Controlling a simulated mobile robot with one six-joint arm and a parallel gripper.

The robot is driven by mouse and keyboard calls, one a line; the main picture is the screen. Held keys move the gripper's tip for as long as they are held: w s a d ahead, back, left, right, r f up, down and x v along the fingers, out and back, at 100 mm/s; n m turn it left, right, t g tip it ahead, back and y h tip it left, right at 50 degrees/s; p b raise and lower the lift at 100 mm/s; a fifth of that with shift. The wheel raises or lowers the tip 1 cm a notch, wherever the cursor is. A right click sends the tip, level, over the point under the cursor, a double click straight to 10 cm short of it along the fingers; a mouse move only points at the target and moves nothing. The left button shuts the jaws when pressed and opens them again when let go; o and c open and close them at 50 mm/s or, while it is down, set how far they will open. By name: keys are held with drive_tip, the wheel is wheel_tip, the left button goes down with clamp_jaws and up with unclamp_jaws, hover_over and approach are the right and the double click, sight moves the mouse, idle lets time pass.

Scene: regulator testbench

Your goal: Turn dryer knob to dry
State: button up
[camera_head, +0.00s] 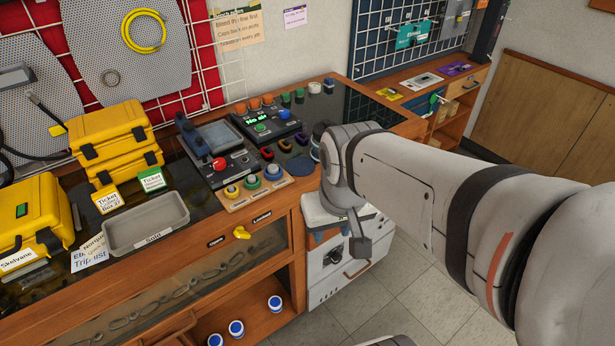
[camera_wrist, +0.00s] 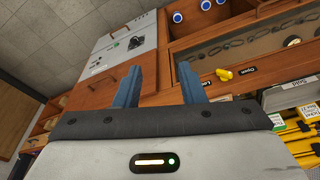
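The dryer looks to be the white-fronted unit (camera_head: 326,282) at the right end of the wooden bench. It has a dark knob (camera_head: 357,268) on its front, partly close to my arm's outline. In the wrist view the white front (camera_wrist: 118,58) is upper left, with the dark knob (camera_wrist: 135,43) on it. The knob's setting and labels are too small to read. My gripper (camera_wrist: 162,85) is open and empty, its two blue fingers well apart.
A yellow knob (camera_head: 242,232) sits on the bench front between labels Open and Locked. A grey tray (camera_head: 146,223), yellow cases (camera_head: 112,140) and a control panel (camera_head: 268,122) crowd the bench top. Blue-and-white jars (camera_head: 236,328) stand on the low shelf. The tiled floor (camera_head: 415,285) before the dryer is clear.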

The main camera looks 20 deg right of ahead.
drive_tip(key=shift+o, duration=0.4)
drive_tip(key=shift+a, duration=0.1)
drive_tip(key=shift+o, duration=0.7)
drive_tip(key=shift+f, duration=0.25)
drive_tip(key=o, duration=0.4)
drive_tip(key=w+a+f+m+g+y+b, duration=0.1)
drive_tip(key=f+b, duration=0.2)
drive_tip(key=f, duration=0.1)
drive_tip(key=a+f+m+g+y+b, duration=0.1)
drive_tip(key=f+m+y+b, duration=0.1)
drive_tip(key=f, duration=0.3)
drive_tip(key=w+a+f+m+g+y+b, duration=0.1)
drive_tip(key=f+m+g+y+b, duration=0.1)
drive_tip(key=f+b, duration=0.2)
drive_tip(key=shift+w+f, duration=0.35)
drive_tip(key=shift+f, duration=0.4)
drive_tip(key=w+d+f+m+t+y+b, duration=0.25)
drive_tip(key=w+f+m+y+b, duration=0.3)
drive_tip(key=f, duration=0.35)
drive_tip(key=w+d+f+m+t+y+b, duration=0.1)
drive_tip(key=w+f+m+t+y+b, duration=0.25)
drive_tip(key=w+f+m+b, duration=0.45)
drive_tip(key=m+t+h+b, duration=0.8)
drive_tip(key=m+t+b, duration=0.2)
drive_tip(key=m+t, duration=0.25)
approach(338, 260)
drive_tip(key=x, duration=0.9)
drive_tip(key=shift+w+f, duration=0.2)
drive_tip(key=shift+f, duration=0.1)
drive_tip(key=shift+d, duration=0.1)
